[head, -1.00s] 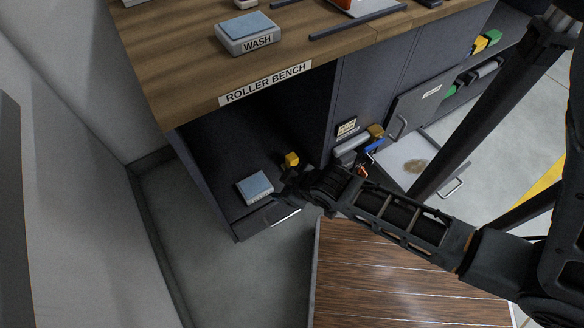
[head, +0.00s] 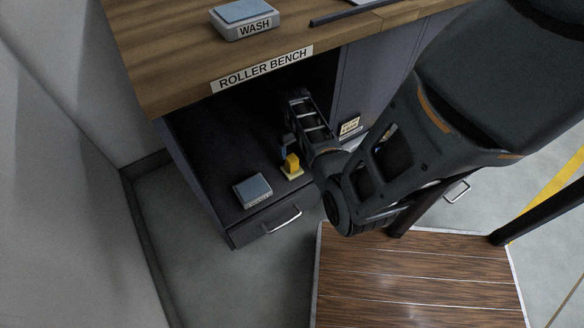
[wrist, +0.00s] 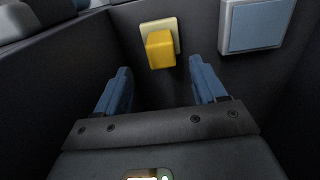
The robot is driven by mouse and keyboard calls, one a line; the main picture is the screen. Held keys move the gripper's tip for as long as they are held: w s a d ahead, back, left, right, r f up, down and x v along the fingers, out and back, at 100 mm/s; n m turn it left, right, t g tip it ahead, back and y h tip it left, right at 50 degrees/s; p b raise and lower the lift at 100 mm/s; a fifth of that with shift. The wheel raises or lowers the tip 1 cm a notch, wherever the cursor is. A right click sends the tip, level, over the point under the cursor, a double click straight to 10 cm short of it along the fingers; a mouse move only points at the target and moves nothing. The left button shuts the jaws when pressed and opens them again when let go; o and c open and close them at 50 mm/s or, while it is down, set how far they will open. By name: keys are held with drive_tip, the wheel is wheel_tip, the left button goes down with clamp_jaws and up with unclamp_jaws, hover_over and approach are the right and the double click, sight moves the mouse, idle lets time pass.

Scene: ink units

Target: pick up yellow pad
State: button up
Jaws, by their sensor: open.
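The yellow pad (head: 291,164) is a small block with a paler yellow base. It sits in the open compartment under the bench top, right of a blue-topped grey box. In the wrist view the yellow pad (wrist: 160,48) lies ahead of and between my two blue fingers. My gripper (wrist: 162,75) is open and empty, apart from the pad. In the head view my arm reaches into the compartment, and a blue finger shows just behind the pad; the rest of the gripper is partly hidden by shadow and by the arm.
The blue-topped box (head: 253,190) stands left of the pad; it also shows at right in the wrist view (wrist: 254,24). Dark compartment walls enclose the space. The bench top (head: 165,55) overhangs it and carries a WASH box (head: 244,20). A drawer handle (head: 283,220) is below.

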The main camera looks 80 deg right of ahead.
sight(292, 158)
wheel_tip(292, 158, down, 7)
drive_tip(key=shift+w+r+b, duration=0.1)
drive_tip(key=shift+b, duration=1.05)
drive_tip(key=c, duration=1.2)
drive_tip(key=shift+o, duration=0.2)
wheel_tip(292, 158, up, 10)
drive_tip(key=p, duration=0.3)
